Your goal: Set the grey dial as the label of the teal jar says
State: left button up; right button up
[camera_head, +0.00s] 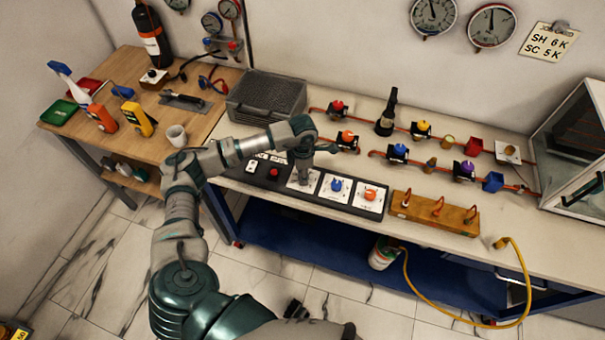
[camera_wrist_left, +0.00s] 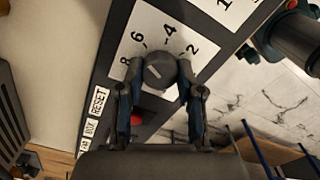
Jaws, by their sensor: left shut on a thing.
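The grey dial (camera_wrist_left: 160,71) sits on a white plate (camera_wrist_left: 146,22) numbered 2, 4, 6, 8 in the left wrist view. A pale mark shows on its top, left of centre; its exact reading is unclear. My left gripper (camera_wrist_left: 158,88) is shut on the dial, one finger on each side. In the head view the left gripper (camera_head: 303,177) comes down on the panel and hides most of the dial. Small containers (camera_head: 125,170) stand on the shelf under the wooden bench; I cannot tell whether one is the teal jar, and no jar label is readable. My right gripper is not in view.
Right of the gripper are a blue dial (camera_head: 336,185) and an orange dial (camera_head: 370,194). A red button (camera_head: 274,173) is to its left. Behind stand valves on red pipes (camera_head: 397,151) and a grey case (camera_head: 266,97). A wall note (camera_head: 549,41) reads SH 6 K, SC 5 K.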

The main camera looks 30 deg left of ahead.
pick_arm(q)
jog(key=shift+w+r, duration=0.1)
jog(key=shift+w, duration=0.05)
jog(key=o, duration=1.1)
jog(key=shift+o, duration=0.2)
jog(key=shift+w, duration=0.1)
jog(key=shift+r, duration=0.3)
notch_tip(320, 180, up, 11)
